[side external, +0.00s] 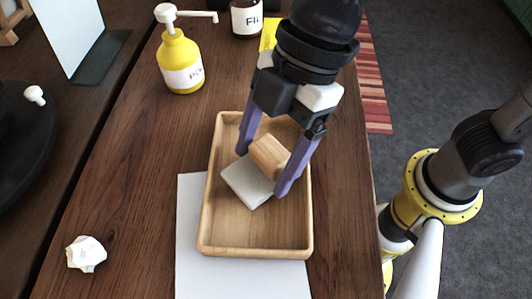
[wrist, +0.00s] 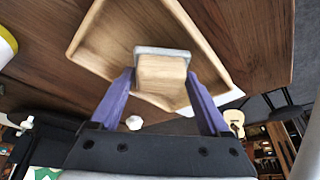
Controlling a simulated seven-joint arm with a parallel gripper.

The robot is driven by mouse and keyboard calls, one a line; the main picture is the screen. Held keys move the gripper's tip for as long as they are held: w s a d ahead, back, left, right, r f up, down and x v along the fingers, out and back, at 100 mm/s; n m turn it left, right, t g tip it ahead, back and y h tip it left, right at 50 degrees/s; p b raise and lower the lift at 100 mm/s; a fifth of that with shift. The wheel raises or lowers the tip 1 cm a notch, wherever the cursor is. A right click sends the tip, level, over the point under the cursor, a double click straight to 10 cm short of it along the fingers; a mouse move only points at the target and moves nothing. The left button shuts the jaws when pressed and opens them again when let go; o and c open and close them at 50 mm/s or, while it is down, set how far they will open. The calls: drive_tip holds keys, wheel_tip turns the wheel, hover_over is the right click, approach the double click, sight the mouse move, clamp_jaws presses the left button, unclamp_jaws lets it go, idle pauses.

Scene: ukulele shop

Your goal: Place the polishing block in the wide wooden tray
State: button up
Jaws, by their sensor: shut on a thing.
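The polishing block has a wooden grip (side external: 270,157) on a pale grey pad (side external: 246,186). My gripper (side external: 262,172), with purple fingers, is shut on it, one finger on each side. The block is inside the outline of the wide wooden tray (side external: 256,251), near its middle, and looks tilted. I cannot tell whether the pad touches the tray floor. In the wrist view the wooden grip (wrist: 160,74) is between my fingertips (wrist: 160,82), with the grey pad behind it and the tray (wrist: 84,28) around and beyond it.
A white sheet (side external: 192,277) lies partly under the tray. A yellow pump bottle (side external: 180,62) and a dark bottle (side external: 246,20) stand at the back. A white faceted object (side external: 86,253) is at front left.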

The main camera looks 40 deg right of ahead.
drive_tip(key=shift+f, duration=0.5)
drive_tip(key=shift+f, duration=0.2)
drive_tip(key=o, duration=1.2)
drive_tip(key=shift+r, duration=0.15)
